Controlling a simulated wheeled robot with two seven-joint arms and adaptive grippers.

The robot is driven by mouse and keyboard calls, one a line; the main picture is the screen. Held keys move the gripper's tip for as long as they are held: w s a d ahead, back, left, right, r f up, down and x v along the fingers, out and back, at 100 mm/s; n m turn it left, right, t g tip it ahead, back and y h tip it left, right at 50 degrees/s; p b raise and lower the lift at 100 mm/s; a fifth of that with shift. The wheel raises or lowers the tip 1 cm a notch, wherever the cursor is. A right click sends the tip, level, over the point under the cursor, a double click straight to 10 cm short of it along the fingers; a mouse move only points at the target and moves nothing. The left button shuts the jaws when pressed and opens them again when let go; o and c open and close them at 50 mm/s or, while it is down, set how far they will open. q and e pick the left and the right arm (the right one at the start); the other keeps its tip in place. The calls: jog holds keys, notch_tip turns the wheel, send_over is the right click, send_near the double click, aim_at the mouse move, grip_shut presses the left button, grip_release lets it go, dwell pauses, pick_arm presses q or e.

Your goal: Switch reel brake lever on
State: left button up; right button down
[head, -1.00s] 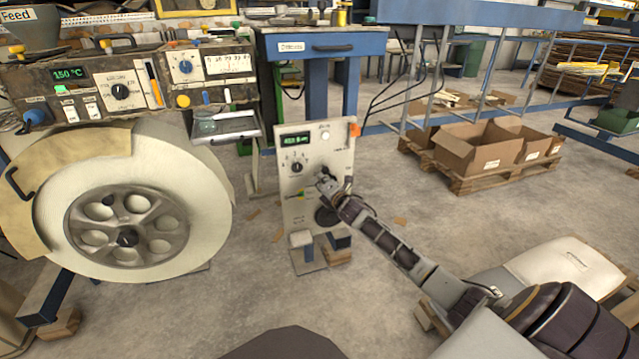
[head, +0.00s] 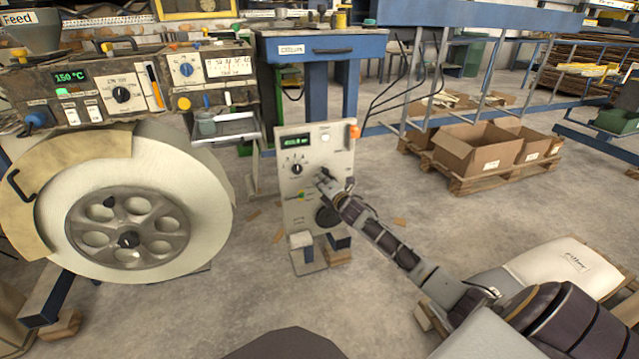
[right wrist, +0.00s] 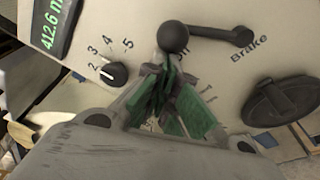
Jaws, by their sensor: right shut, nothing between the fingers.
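The brake lever (right wrist: 215,33) is a black arm with a round ball knob (right wrist: 173,38), beside the printed word "Brake" on the pale control panel (right wrist: 205,12). In the right wrist view the arm lies roughly level, with its ball end to the left. My right gripper (right wrist: 165,72) is shut and empty, its tips just below the ball. I cannot tell if they touch it. In the head view my right gripper (head: 323,179) is at the front of the panel (head: 321,140) and hides the lever. My left gripper is not in view.
A numbered selector knob (right wrist: 115,73) and a black oval knob (right wrist: 282,101) flank the gripper on the panel. A large white reel (head: 205,195) stands left of the panel. Cardboard boxes (head: 478,150) sit on a pallet at right. Open floor lies between.

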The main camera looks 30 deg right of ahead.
jog(key=shift+s+d+r+m+p, duration=0.25)
jog(key=shift+d+r+m+p, duration=0.8)
jog(key=shift+m+p, duration=0.55)
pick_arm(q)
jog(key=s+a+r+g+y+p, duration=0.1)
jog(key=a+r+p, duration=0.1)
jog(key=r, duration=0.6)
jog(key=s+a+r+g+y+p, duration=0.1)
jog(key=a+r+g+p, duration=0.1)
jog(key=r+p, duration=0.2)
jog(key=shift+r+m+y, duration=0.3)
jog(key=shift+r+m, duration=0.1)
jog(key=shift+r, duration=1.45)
pick_arm(e)
jog(key=s+d+r+m+t+h, duration=0.1)
jog(key=s+d+m+t, duration=0.1)
jog(key=d+m, duration=0.6)
jog(key=shift+d+r+m, duration=0.35)
jog(key=shift+r+m, duration=0.05)
jog(key=shift+m, duration=1.1)
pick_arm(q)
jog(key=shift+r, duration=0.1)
